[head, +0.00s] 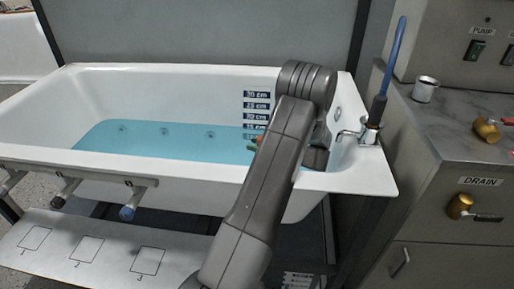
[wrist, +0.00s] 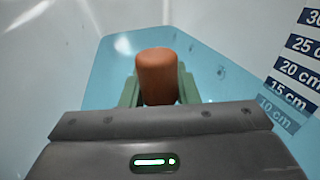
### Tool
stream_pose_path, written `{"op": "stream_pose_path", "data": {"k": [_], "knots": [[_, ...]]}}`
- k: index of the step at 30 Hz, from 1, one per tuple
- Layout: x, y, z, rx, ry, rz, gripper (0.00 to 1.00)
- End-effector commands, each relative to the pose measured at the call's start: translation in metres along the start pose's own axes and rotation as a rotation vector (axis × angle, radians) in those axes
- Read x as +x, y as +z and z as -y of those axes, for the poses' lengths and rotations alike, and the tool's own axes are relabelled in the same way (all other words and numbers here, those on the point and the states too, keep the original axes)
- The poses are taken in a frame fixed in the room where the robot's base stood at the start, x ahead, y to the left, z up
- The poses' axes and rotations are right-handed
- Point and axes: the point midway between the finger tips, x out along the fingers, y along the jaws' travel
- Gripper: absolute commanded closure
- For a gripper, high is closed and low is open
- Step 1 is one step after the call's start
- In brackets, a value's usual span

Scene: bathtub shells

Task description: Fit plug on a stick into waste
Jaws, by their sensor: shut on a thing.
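My gripper (wrist: 158,92) has green fingers shut on a brown-orange rounded handle (wrist: 156,68), which looks like the top of the plug on a stick. The wrist view shows the handle end-on over the blue water, so the stick and plug below it are hidden. In the head view a small green and orange bit of the gripper (head: 257,141) shows beside my arm, above the water near the tub's right end. The white bathtub (head: 60,98) holds shallow blue water (head: 165,143). I cannot make out the waste in either view.
A depth scale (head: 256,106) marks the tub's back wall. A tap (head: 362,132) and an upright blue-handled tool (head: 393,55) stand at the right end. A metal cup (head: 424,90) is on the counter. A rail with handles (head: 95,181) runs along the front left.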

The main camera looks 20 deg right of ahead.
Motion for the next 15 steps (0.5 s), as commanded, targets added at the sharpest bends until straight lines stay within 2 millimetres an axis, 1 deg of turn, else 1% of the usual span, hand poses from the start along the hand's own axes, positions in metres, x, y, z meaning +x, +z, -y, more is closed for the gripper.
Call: {"op": "stream_pose_path", "data": {"k": [10, 15], "knots": [[-0.005, 0.002, 0.0, 0.0, 0.0, 0.003, 1.0], [-0.004, -0.012, 0.0, 0.0, 0.001, 0.003, 1.0]]}}
